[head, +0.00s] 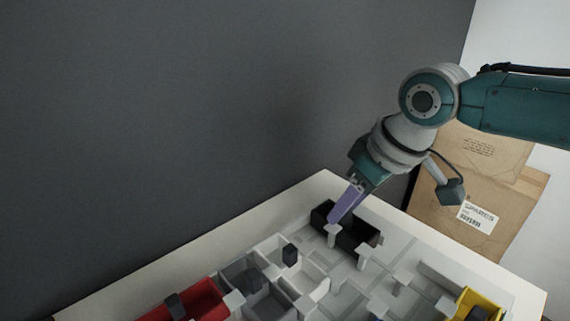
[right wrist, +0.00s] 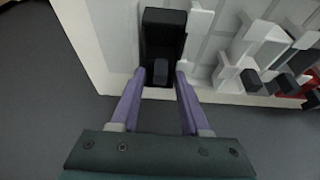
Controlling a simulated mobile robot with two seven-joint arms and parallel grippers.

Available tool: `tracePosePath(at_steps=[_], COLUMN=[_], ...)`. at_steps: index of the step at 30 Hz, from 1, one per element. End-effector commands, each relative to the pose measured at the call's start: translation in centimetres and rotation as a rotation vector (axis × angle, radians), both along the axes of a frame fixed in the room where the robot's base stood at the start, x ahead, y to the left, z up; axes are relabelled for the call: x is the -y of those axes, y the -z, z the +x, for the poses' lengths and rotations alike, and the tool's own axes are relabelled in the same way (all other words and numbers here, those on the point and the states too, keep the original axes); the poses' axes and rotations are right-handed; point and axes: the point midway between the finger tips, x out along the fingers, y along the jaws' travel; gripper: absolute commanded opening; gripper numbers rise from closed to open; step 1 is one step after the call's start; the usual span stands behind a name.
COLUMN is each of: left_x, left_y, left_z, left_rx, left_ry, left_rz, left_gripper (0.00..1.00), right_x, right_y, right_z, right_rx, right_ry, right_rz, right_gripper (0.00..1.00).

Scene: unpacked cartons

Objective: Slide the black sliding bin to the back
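The black sliding bin (head: 362,237) sits in the light grey slotted board (head: 415,250), near its far edge in the head view. In the right wrist view the bin (right wrist: 163,30) is an open box with a small dark block-like handle (right wrist: 161,74) at its near end. My right gripper (head: 334,220) reaches down to the bin with its purple fingers. In the right wrist view the gripper (right wrist: 160,76) is open, with one finger on each side of the handle and gaps between. My left gripper is not in view.
A red bin (head: 205,299), a grey bin (head: 240,272) and a yellow bin (head: 484,300) sit in the same board. White upright pegs stand between the slots. Brown cartons (head: 457,200) stand beyond the table at right. A dark grey wall (head: 200,110) is behind.

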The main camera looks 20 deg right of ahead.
Motion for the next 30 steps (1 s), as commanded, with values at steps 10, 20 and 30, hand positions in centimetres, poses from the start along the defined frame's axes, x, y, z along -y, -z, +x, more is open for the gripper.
tracePosePath(at_steps=[10, 20, 30], left_x=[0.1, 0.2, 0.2], left_y=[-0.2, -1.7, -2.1], left_z=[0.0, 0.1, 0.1], left_rx=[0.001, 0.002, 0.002], left_ry=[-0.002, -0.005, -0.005], left_rz=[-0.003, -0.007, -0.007], left_gripper=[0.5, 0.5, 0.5], right_x=[0.1, 0.9, 1.5], right_y=[-0.4, -5.3, -9.1], right_z=[-0.1, -1.9, -3.5], right_rx=[-0.001, 0.002, -0.001], right_ry=[0.0, -0.002, -0.001], right_rz=[0.0, -0.002, -0.001], right_gripper=[0.5, 0.5, 0.5])
